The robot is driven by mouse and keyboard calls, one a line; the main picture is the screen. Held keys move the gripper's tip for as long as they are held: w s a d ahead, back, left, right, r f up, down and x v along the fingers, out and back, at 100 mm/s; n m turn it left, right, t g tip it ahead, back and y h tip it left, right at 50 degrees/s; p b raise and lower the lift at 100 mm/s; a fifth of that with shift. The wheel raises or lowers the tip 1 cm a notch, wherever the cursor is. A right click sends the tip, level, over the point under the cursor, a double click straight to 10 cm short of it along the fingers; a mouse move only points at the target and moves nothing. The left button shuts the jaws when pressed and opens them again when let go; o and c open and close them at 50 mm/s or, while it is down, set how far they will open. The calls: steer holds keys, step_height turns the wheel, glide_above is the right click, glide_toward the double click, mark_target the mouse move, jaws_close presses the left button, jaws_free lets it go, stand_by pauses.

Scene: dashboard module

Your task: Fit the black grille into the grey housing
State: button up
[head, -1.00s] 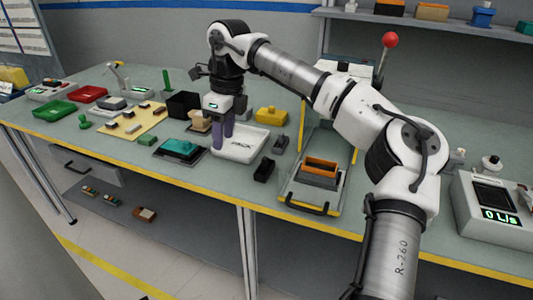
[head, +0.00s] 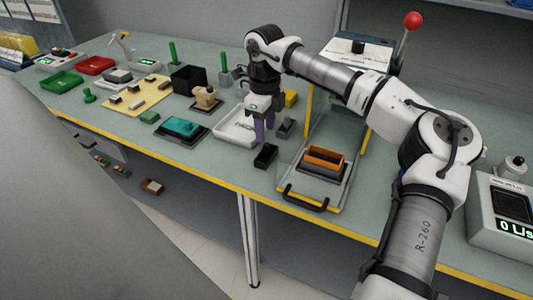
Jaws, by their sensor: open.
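A small black part (head: 265,156), which looks like the grille, lies on the bench just right of the white tray. A small dark grey part (head: 287,127) sits behind it and may be the housing; its details are too small to tell. My gripper (head: 264,134) points down with its purple fingers apart and empty. It is between the white tray's right side and the grey part, just behind the black part in the picture. I cannot tell its exact height above the bench.
The white tray (head: 228,132) is close on the left. A yellow block (head: 291,98) stands behind my gripper. A teal part (head: 181,126) lies farther left.

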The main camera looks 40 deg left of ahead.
mark_target(266, 144)
steer(key=shift+w+d+f+p, duration=0.1)
steer(key=shift+f+p, duration=0.95)
steer(key=shift+f, duration=1.55)
jaws_close()
